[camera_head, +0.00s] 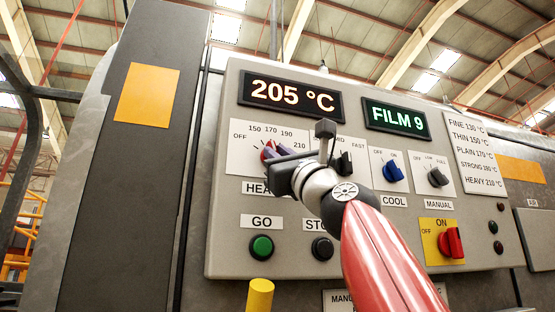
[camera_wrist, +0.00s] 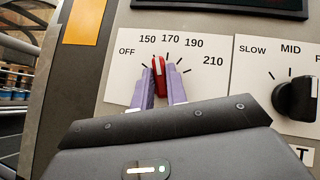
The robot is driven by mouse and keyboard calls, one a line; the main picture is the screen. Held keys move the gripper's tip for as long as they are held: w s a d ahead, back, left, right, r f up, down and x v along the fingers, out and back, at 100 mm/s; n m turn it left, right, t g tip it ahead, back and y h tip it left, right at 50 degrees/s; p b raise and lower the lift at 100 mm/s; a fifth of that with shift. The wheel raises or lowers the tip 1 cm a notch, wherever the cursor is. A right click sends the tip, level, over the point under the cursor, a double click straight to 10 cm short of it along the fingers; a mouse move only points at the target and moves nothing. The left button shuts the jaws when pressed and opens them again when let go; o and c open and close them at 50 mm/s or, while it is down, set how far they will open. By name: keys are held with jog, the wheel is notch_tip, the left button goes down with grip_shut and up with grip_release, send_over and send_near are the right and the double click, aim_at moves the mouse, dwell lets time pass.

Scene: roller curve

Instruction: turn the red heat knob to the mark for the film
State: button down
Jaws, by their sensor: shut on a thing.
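The red heat knob (camera_wrist: 159,68) sits on a white scale plate marked OFF, 150, 170, 190 and 210. My gripper (camera_wrist: 161,82) is shut on it, one purple finger on each side. The knob's white line points up, slightly left, seemingly between the 150 and 170 marks. In the head view the knob (camera_head: 267,150) is partly hidden by my gripper (camera_head: 274,153). The amber display (camera_head: 290,95) reads 205 °C. The green display (camera_head: 396,118) reads FILM 9. A list plate (camera_head: 478,150) gives fine 130, thin 150, plain 170, strong 190, heavy 210.
A black speed knob (camera_wrist: 296,98) is right of the heat knob. The blue cool knob (camera_head: 393,171), black manual knob (camera_head: 437,177) and red switch (camera_head: 451,243) are farther right. The green GO button (camera_head: 262,247) and black stop button (camera_head: 322,248) are below.

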jog(key=shift+d+n+g+y+p, duration=0.1)
jog(key=shift+n+g+y+p, duration=0.15)
jog(key=shift+n+g+y, duration=0.5)
jog(key=shift+n+g+y+p, duration=0.25)
jog(key=shift+n+g, duration=0.2)
jog(key=shift+n, duration=0.6)
jog(key=shift+n+g+y, duration=0.3)
jog(key=shift+n, duration=0.1)
jog(key=c, duration=1.4)
grip_release()
jog(key=b+v, duration=0.6)
jog(key=v, duration=0.1)
jog(key=shift+s+d+f+b, duration=0.25)
jog(key=shift+b, duration=0.05)
